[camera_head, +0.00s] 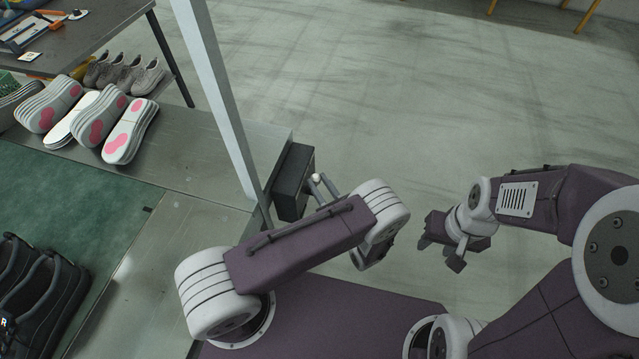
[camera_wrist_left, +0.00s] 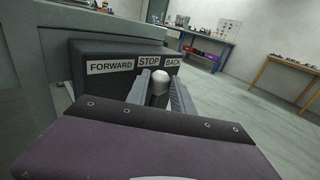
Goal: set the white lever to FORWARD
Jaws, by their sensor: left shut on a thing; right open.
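The white lever's round knob (camera_wrist_left: 160,80) stands between the two fingers of my left gripper (camera_wrist_left: 159,88), which is shut on it. In the left wrist view the knob appears below the gap between the STOP label (camera_wrist_left: 149,60) and the BACK label (camera_wrist_left: 173,62). The FORWARD label (camera_wrist_left: 110,66) is further left on the dark control box (camera_wrist_left: 85,85). In the head view the knob (camera_head: 316,177) shows beside the box (camera_head: 293,180); my left arm hides the lever's lower part. My right gripper (camera_head: 441,254) is open and empty, away from the box.
The box is fixed beside a grey post (camera_head: 215,90) at the end of a metal bench (camera_head: 190,235) with a green belt (camera_head: 90,185). Shoe soles (camera_head: 128,132) and dark shoes (camera_head: 40,290) lie there. Open floor (camera_head: 430,110) is beyond.

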